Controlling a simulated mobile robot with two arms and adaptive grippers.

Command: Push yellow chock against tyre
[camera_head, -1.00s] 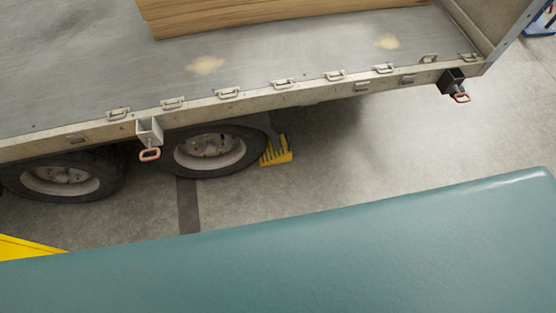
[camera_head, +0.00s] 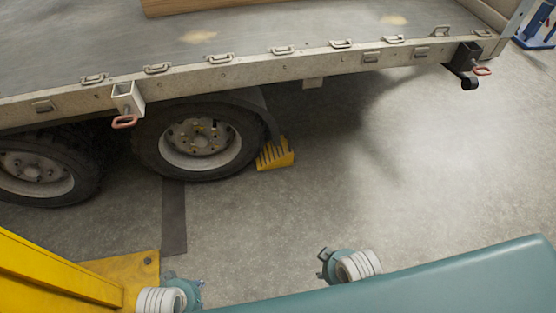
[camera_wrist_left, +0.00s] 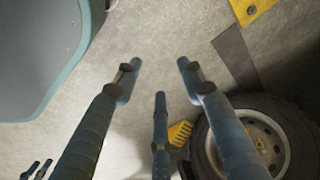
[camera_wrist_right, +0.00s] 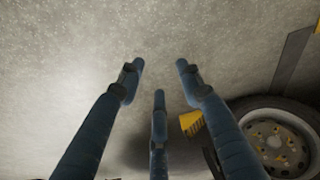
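The yellow chock (camera_head: 275,155) lies on the floor just right of the nearer trailer tyre (camera_head: 200,145). Whether it touches the tyre cannot be told. The chock also shows in the left wrist view (camera_wrist_left: 180,132), partly behind a finger, and in the right wrist view (camera_wrist_right: 191,122). The tyre shows at the right of the left wrist view (camera_wrist_left: 255,140) and right wrist view (camera_wrist_right: 278,138). My left gripper (camera_wrist_left: 160,75) is open, its fingers spread and empty. My right gripper (camera_wrist_right: 160,75) is also open and empty. Neither visibly touches the chock.
The trailer bed (camera_head: 320,65) overhangs the wheels, with brackets (camera_head: 125,98) along its side. A second tyre (camera_head: 40,170) stands at left. A yellow structure (camera_head: 60,275) fills the lower left. Concrete floor (camera_head: 400,170) is clear right of the chock.

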